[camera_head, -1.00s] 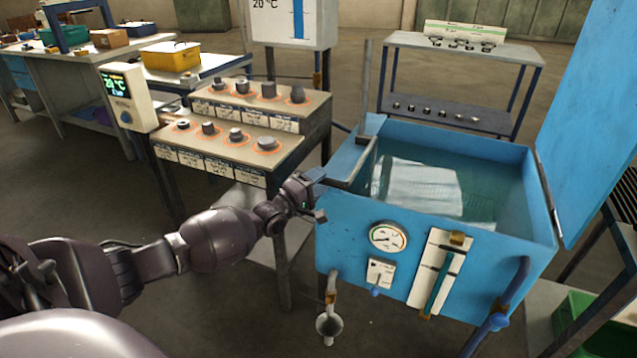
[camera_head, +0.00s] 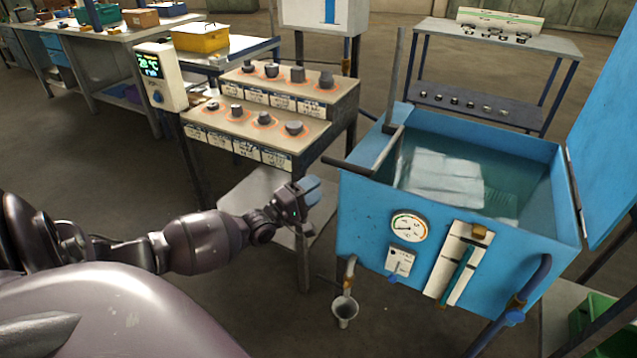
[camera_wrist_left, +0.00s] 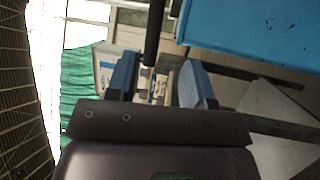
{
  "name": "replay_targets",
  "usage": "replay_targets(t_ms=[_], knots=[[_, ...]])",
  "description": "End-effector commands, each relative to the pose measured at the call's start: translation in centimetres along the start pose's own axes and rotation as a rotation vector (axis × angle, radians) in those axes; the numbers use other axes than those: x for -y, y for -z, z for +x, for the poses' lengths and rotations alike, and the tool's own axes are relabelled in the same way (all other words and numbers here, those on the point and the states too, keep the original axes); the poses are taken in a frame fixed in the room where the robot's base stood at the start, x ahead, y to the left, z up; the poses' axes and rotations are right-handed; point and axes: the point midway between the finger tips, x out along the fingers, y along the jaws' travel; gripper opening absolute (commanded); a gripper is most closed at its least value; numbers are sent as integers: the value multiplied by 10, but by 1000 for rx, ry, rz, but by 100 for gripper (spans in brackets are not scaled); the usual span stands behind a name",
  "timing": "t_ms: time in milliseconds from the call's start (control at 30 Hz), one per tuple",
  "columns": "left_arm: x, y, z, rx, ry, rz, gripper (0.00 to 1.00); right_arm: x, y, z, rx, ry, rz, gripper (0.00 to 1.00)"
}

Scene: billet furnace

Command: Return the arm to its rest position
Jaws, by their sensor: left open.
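My left arm comes in from the left in the head view. Its gripper (camera_head: 312,205) hangs in the air in front of the billet stand, left of the blue tank, apart from both. In the left wrist view the two blue fingers of the gripper (camera_wrist_left: 158,85) stand apart, with nothing held between them. My right gripper is in neither view.
The blue water tank (camera_head: 365,222) stands right of the gripper, its lid raised and a handle bar sticking out left. The stepped stand (camera_head: 310,140) holds several dark billets. A drain funnel (camera_head: 344,310) hangs below the tank. Open floor (camera_head: 110,160) lies at left.

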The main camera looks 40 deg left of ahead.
Motion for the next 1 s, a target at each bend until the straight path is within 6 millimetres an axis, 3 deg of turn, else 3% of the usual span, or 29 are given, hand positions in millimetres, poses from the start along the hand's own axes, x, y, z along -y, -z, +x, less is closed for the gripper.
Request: replay_targets(t_ms=[667,833,1000], knots=[[0,0,0,1,2,38,48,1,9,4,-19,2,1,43],[12,-6,0,38,78,284,48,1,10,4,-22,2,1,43],[17,-37,5,164,151,694,48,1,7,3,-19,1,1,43]])
